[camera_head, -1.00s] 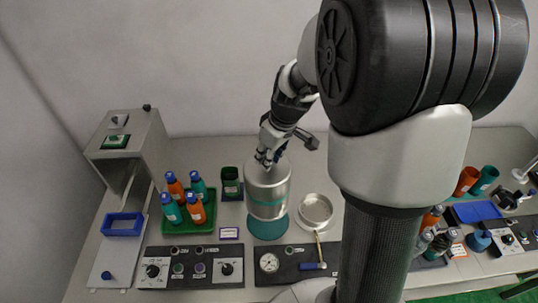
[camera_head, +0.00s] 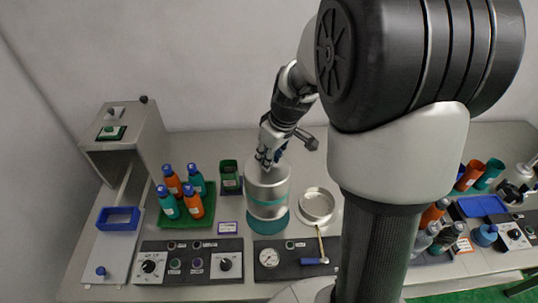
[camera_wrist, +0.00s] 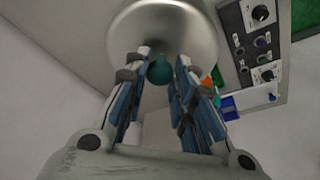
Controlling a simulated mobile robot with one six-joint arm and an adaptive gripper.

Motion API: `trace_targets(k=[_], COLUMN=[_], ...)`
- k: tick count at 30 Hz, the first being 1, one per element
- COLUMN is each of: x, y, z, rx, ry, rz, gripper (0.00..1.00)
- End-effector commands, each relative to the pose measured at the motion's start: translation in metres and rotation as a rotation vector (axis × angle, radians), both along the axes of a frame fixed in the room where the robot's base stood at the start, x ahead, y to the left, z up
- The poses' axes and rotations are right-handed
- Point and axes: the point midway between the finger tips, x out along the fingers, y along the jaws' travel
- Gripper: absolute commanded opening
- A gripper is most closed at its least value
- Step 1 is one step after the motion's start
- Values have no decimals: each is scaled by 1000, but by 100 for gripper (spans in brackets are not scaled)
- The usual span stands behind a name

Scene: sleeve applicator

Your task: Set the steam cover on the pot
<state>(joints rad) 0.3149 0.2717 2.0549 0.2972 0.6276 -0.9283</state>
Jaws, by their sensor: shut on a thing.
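My gripper (camera_head: 268,158) is above a silver cylinder with a teal band, which stands upright over a round teal base (camera_head: 268,225). Its domed upper part, which I take to be the steam cover (camera_head: 266,180), is under my fingers. The silver part below the band (camera_head: 268,210) looks like the pot. I cannot tell whether cover and pot touch. In the wrist view the cover's round silver top (camera_wrist: 205,35) shows beyond my fingers, and its teal knob (camera_wrist: 160,70) is between them. My gripper is shut on the cover's knob.
A shallow silver dish (camera_head: 317,204) is close on the right. A control panel with a gauge (camera_head: 270,258) lies in front.

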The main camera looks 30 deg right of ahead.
Motion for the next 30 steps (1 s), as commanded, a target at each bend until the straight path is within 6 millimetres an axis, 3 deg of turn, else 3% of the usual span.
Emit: trace_targets(k=[30], x=[0], y=[0], z=[-41], rx=[0], ry=[-1], rz=[0], gripper=[0])
